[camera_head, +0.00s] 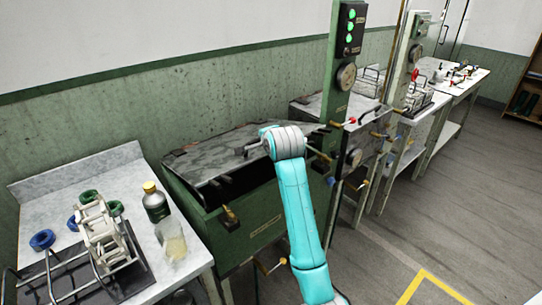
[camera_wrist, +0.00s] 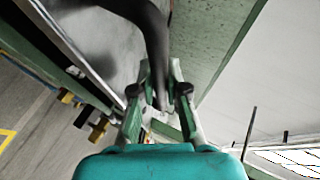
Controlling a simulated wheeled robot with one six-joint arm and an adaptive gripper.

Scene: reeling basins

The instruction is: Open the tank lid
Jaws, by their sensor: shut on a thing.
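The tank (camera_head: 250,228) is a green box against the wall. Its grey, stained lid (camera_head: 205,155) is tilted up, with a dark gap between its front edge and the tank's front wall. The lid's handle (camera_head: 252,149) sticks out beside the end of my arm. In the wrist view the dark, curved handle (camera_wrist: 157,45) runs down between the fingers of my gripper (camera_wrist: 160,98), which is shut on it. In the head view my wrist hides the fingertips.
A side table (camera_head: 150,165) at left holds a yellow-capped bottle (camera_head: 155,203), a glass jar (camera_head: 173,243) and a white reel frame (camera_head: 100,235). A green post (camera_head: 343,110) with gauges and valves stands right of the tank. Open floor (camera_head: 440,200) lies at right.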

